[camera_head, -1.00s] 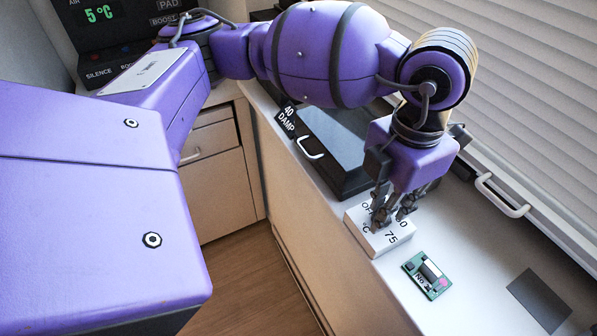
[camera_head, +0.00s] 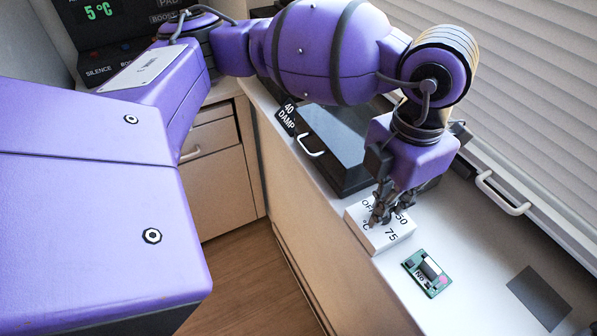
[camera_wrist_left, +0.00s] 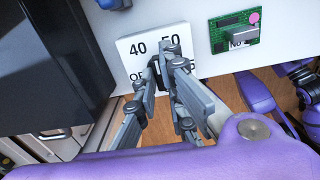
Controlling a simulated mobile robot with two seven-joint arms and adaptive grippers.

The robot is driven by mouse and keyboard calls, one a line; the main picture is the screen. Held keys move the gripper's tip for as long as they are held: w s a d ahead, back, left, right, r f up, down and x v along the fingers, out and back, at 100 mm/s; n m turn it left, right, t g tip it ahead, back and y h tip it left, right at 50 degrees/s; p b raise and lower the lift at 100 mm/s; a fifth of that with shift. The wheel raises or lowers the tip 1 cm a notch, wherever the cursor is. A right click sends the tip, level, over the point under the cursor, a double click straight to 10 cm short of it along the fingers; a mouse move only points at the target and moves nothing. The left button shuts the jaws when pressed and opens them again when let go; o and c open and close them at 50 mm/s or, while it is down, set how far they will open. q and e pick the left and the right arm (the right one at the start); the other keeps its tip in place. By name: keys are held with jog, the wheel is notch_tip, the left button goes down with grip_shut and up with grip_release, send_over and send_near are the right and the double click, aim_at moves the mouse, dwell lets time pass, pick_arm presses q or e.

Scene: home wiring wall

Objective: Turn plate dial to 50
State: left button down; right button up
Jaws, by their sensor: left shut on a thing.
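The plate (camera_head: 398,230) is a white block on the white ledge, with OFF, 50, 75 and °C printed on its top. It also shows in the left wrist view (camera_wrist_left: 129,60), where 40, 50 and part of OFF can be read. My left gripper (camera_head: 386,214) points down onto the plate and is shut on the dial at its middle. In the left wrist view, its fingertips (camera_wrist_left: 166,66) meet around a small dark part, the dial (camera_wrist_left: 157,74), mostly hidden by the fingers. The dial's pointer cannot be made out. My right gripper does not show.
A green circuit board (camera_head: 427,273) lies close beside the plate. A dark box (camera_head: 338,150) with a white handle and a 40 DAMP tag (camera_head: 287,116) stands behind. A grey patch (camera_head: 540,298) is on the ledge at right. Blinds (camera_head: 530,90) border the ledge.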

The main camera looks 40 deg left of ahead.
pick_arm(q)
jog(key=shift+r, duration=0.1)
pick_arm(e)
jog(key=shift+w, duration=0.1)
pick_arm(q)
jog(key=shift+m, duration=0.7)
jog(key=shift+m+b, duration=0.3)
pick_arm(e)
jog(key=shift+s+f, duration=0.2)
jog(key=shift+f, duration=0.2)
pick_arm(q)
jog(key=shift+m, duration=0.6)
jog(key=shift+m+b, duration=0.3)
jog(key=shift+m, duration=0.1)
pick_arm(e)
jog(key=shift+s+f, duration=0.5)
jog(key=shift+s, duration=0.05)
